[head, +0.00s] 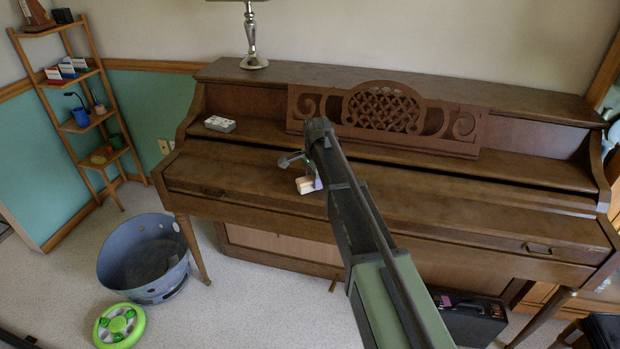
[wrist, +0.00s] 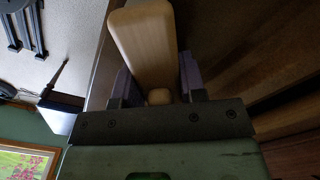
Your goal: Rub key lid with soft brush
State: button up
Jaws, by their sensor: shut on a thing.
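The key lid (head: 235,166) is the long brown wooden surface across the front of the upright piano, and it is closed. My gripper (head: 307,176) is over the left-middle part of the lid, shut on the soft brush (head: 305,186). Only a small pale block of the brush shows in the head view, low against the lid; I cannot tell whether it touches. In the wrist view the brush's pale wooden body (wrist: 146,45) sits between the two fingers (wrist: 158,82). Its bristles are not visible. My arm hides part of the lid.
A white box (head: 220,124) lies on the piano's ledge at left, and a carved music stand (head: 385,108) rises behind the lid. A lamp (head: 252,40) stands on top. A grey-blue bin (head: 145,262) and a shelf (head: 75,98) stand left. The lid looks clear.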

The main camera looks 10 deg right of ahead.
aim_at(263, 178)
jog(key=shift+s+d+r, duration=0.1)
jog(key=shift+s+d, duration=0.2)
jog(key=shift+d, duration=0.5)
jog(key=shift+s+d+f, duration=0.1)
jog(key=shift+s+d, duration=0.25)
jog(key=shift+d, duration=0.5)
jog(key=shift+s+d+r, duration=0.1)
jog(key=shift+s+d, duration=0.2)
jog(key=shift+d, duration=0.5)
jog(key=shift+f, duration=0.2)
jog(key=shift+w+a+r, duration=0.1)
jog(key=shift+w+a, duration=0.75)
jog(key=shift+a, duration=1.2)
jog(key=shift+w+a+r, duration=0.1)
jog(key=shift+w+a, duration=0.8)
jog(key=shift+a, duration=1.1)
jog(key=shift+w+a, duration=0.85)
jog(key=shift+a, duration=1.2)
jog(key=shift+w+a+f, duration=0.1)
jog(key=shift+w+a, duration=0.5)
jog(key=shift+a, duration=0.9)
jog(key=shift+w+a, duration=0.65)
jog(key=shift+a, duration=0.8)
jog(key=shift+w+a+f, duration=0.1)
jog(key=shift+w+a, duration=0.5)
jog(key=shift+a, duration=0.9)
jog(key=shift+r, duration=0.15)
notch_tip(263, 178, up, 9)
jog(key=p, duration=0.9)
jog(key=shift+f, duration=0.2)
